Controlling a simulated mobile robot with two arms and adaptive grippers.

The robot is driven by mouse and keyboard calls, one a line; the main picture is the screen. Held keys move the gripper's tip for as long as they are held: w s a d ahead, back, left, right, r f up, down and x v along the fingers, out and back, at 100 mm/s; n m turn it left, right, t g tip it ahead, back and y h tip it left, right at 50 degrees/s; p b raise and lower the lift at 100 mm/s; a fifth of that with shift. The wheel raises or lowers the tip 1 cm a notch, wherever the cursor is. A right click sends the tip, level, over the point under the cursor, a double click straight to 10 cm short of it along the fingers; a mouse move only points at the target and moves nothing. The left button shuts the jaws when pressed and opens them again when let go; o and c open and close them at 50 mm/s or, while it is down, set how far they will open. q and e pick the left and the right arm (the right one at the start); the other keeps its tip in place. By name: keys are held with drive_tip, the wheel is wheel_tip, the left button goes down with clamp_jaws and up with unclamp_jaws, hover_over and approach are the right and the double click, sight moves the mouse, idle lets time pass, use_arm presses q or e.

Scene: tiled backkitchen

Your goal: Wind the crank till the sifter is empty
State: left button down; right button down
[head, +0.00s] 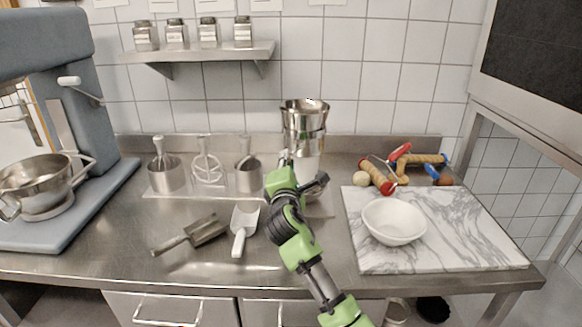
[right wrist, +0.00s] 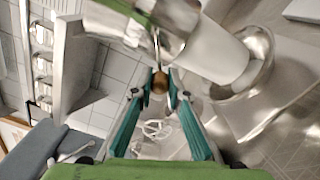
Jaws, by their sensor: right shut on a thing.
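The metal sifter (head: 304,118) stands upright at the back of the steel counter, above a white cylinder (head: 309,165). In the right wrist view the sifter (right wrist: 176,18) is at the top, with the white cylinder (right wrist: 222,52) beside it. A thin crank rod ends in a brown knob (right wrist: 160,83). My right gripper (right wrist: 160,88) is shut on this knob, the fingers on either side of it. In the head view my right gripper (head: 284,160) is in front of the sifter and hides the crank. The sifter's contents cannot be made out. My left gripper is not in view.
A white bowl (head: 394,221) stands on a marble board (head: 470,235) at the right, with rolling tools (head: 378,176) behind. Two scoops, a metal one (head: 203,232) and a white one (head: 243,222), lie left of my arm. A mixer (head: 45,110) stands far left.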

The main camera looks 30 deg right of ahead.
drive_tip(key=m, duration=0.1)
drive_tip(key=r+m, duration=0.1)
drive_tip(key=m, duration=0.1)
drive_tip(key=shift+w+a+r+m, duration=0.2)
drive_tip(key=shift+a+r+m, duration=0.15)
drive_tip(key=shift+m, duration=0.05)
drive_tip(key=r+m, duration=0.1)
drive_tip(key=m, duration=0.1)
drive_tip(key=shift+r+m, duration=0.2)
drive_tip(key=shift+m, duration=0.2)
drive_tip(key=r+m, duration=0.1)
drive_tip(key=m, duration=0.1)
drive_tip(key=shift+r+m, duration=0.2)
drive_tip(key=shift+m, duration=0.1)
drive_tip(key=shift+s+d+r+m, duration=0.15)
drive_tip(key=shift+r+m, duration=0.25)
drive_tip(key=shift+m, duration=0.45)
drive_tip(key=shift+d+r+m, duration=0.15)
drive_tip(key=shift+r+m, duration=0.2)
drive_tip(key=shift+m, duration=0.5)
drive_tip(key=c, duration=2)
unclamp_jaws()
drive_tip(key=shift+o, duration=0.2)
drive_tip(key=v, duration=0.7)
drive_tip(key=shift+s+a, duration=0.15)
drive_tip(key=shift+a, duration=0.05)
